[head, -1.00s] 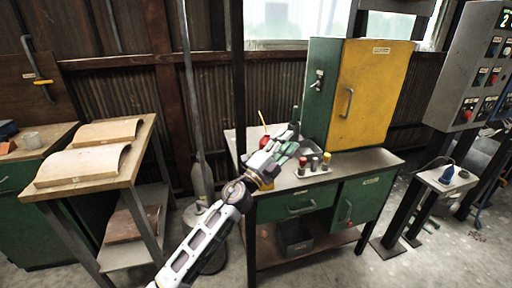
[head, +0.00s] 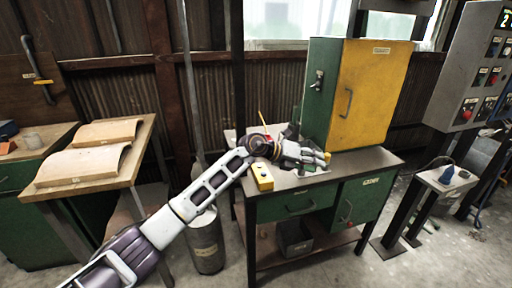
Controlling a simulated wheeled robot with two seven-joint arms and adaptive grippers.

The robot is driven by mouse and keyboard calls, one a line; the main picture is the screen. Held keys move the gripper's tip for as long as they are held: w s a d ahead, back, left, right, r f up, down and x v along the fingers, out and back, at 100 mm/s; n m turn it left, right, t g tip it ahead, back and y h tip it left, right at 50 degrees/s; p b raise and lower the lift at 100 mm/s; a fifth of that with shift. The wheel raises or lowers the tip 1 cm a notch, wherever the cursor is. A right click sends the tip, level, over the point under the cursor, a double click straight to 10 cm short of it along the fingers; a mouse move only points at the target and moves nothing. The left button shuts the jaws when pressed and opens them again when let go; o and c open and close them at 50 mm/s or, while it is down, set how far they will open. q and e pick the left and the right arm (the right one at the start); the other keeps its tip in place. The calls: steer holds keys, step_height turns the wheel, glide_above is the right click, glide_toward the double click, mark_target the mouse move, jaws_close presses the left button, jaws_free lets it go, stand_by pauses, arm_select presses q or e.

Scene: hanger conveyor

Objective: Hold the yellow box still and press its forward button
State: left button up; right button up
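A small yellow box (head: 262,177) with dark marks on its top lies at the left front of the green workbench's top, partly under my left arm. My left gripper (head: 322,158) is over the middle of the bench, to the right of the yellow box and apart from it, with its fingers pointing right. Its fingers are too small and overlapped to tell whether they are open or shut. The box's buttons are too small to tell apart. My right gripper is out of view.
A green cabinet with a yellow door (head: 372,95) stands at the back of the workbench (head: 350,167). A wooden table (head: 140,140) with curved panels is further left. A grey control panel (head: 480,65) is at right.

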arm_select(q)
steer(key=w+a+y, duration=0.4)
steer(key=a+y, duration=0.2)
steer(key=a, duration=0.3)
steer(key=w+a+y, duration=0.4)
steer(key=a+y, duration=0.1)
steer(key=a, duration=0.5)
steer(key=shift+w+r+n+t+y, duration=0.3)
steer(key=shift+r+y, duration=0.05)
steer(key=shift+y, duration=0.05)
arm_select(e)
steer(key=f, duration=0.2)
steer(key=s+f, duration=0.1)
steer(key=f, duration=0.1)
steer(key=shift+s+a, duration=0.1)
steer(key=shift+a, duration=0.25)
arm_select(q)
steer(key=shift+a, duration=0.1)
